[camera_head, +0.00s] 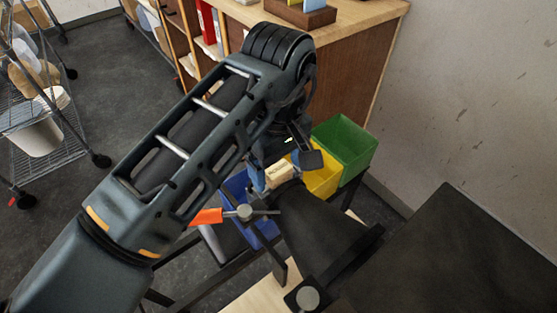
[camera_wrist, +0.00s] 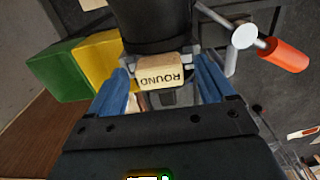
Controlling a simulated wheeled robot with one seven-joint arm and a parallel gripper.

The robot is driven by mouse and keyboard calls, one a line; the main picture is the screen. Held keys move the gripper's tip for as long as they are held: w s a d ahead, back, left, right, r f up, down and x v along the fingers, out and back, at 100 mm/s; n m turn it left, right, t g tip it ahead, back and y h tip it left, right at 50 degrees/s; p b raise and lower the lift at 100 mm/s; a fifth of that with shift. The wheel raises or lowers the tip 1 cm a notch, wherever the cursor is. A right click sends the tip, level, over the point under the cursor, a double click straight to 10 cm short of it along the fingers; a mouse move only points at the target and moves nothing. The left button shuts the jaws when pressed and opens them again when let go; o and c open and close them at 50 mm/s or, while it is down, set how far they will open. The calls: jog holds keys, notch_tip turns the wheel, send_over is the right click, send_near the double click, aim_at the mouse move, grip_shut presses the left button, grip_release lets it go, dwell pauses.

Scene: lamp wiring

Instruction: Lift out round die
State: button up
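The round die is a small cream block (camera_wrist: 160,75) with the word ROUND on its face, upside down in the wrist view. It sits at the end of a dark cylindrical machine body (camera_wrist: 152,25). In the head view the die (camera_head: 279,174) shows below my wrist, beside the same dark body (camera_head: 318,225). My gripper (camera_wrist: 163,92) is open, with one blue-padded finger on each side of the die. A gap shows at the left finger; whether the right finger touches is unclear. The die's far side is hidden.
An orange-handled lever (camera_head: 206,217) sticks out beside the machine; its handle (camera_wrist: 286,55) is at the right in the wrist view. Green (camera_head: 343,147), yellow (camera_head: 322,182) and blue (camera_head: 240,195) bins stand close behind. A wooden cabinet (camera_head: 345,80) stands beyond, with a wall to the right.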

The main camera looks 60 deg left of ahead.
jog(key=c, duration=1.2)
jog(key=shift+r+p, duration=0.75)
jog(key=shift+p, duration=0.3)
dwell(0.4)
jog(key=shift+r+p, duration=2.25)
jog(key=shift+r, duration=0.15)
notch_tip(320, 180, up, 7)
dwell(0.4)
